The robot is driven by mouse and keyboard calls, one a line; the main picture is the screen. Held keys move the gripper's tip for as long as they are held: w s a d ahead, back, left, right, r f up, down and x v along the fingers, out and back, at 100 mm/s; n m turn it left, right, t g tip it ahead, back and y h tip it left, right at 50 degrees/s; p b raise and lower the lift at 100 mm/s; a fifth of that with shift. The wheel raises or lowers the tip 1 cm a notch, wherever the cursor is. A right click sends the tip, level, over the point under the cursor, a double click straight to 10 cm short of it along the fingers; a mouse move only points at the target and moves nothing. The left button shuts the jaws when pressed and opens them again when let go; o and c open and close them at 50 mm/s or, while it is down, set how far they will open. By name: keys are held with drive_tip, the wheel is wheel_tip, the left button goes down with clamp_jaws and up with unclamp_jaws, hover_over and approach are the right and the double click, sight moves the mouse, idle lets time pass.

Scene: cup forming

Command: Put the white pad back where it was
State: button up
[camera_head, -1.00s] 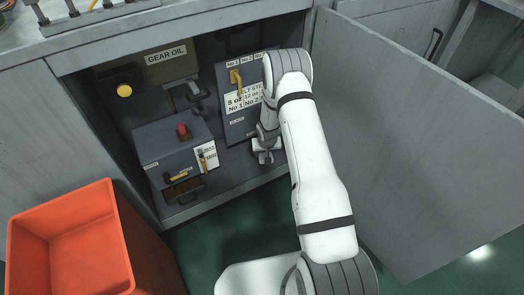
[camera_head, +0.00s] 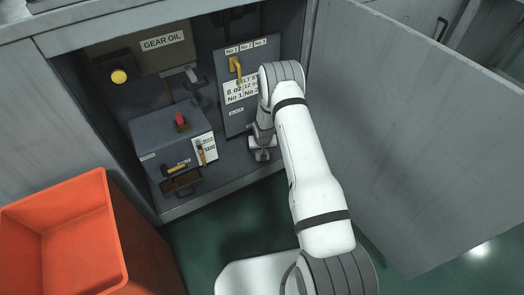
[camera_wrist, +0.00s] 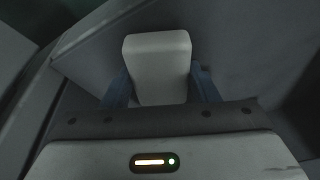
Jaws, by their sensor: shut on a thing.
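The white pad (camera_wrist: 158,62) is a pale block with rounded corners. In the wrist view it sits between the two blue-grey fingers of my gripper (camera_wrist: 160,88), which is shut on it. In the head view my gripper (camera_head: 262,152) is low inside the open cabinet, near its floor and front edge, just right of the grey box with the red knob. The pad cannot be made out clearly in the head view. My wrist hides part of the labelled panel and the cabinet's right side.
The grey box (camera_head: 165,142) has a red knob, yellow handle and small open drawer. Behind stands a labelled panel (camera_head: 240,118) with a yellow lever. The gear oil box (camera_head: 140,60) is at back left. The open door (camera_head: 410,130) bounds the right; an orange bin (camera_head: 60,225) stands at front left.

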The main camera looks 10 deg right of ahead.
drive_tip(key=shift+f, duration=0.15)
drive_tip(key=o, duration=0.9)
